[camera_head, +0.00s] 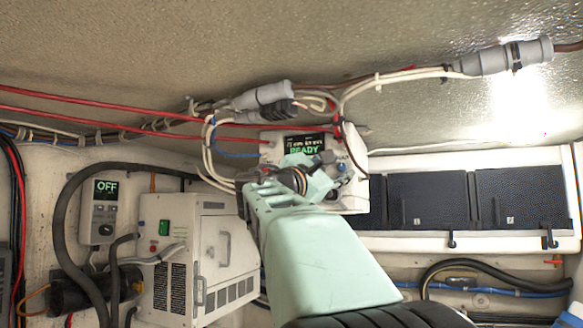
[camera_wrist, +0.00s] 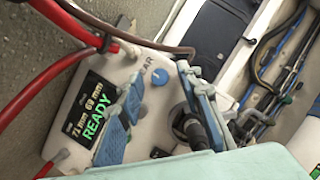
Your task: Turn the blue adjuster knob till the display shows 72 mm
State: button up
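The blue adjuster knob (camera_wrist: 159,77) sits on a white control box (camera_wrist: 52,148), with lettering ending in "EAR" beside it. The knob also shows in the head view (camera_head: 341,168). The box's display (camera_wrist: 90,118) shows green "READY" and two readings that look like 71 mm and 69 mm in the wrist view; the digits are too small to read surely in the head view. My gripper (camera_wrist: 160,82) is open, its blue-padded fingers apart on either side of the knob in the picture. I cannot tell whether either finger touches it.
Red cables (camera_wrist: 62,22) cross the box's edge. A dark round connector (camera_wrist: 184,124) stands near the right finger. Dark panels (camera_head: 427,199) lie to the right. A white cabinet (camera_head: 215,248) and a controller showing OFF (camera_head: 104,208) are at left.

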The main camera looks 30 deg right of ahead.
grip_shut()
jog(key=shift+m, duration=0.3)
jog(key=m, duration=0.2)
jog(key=m+g+p, duration=0.1)
jog(key=m+g+y+p, duration=0.1)
jog(key=m, duration=0.1)
jog(key=shift+w+a+r+m, duration=0.1)
jog(key=shift+r+m, duration=0.2)
jog(key=shift+m+g+y+p, duration=0.55)
jog(key=shift+m+p, duration=0.55)
jog(key=shift+m, duration=0.6)
grip_release()
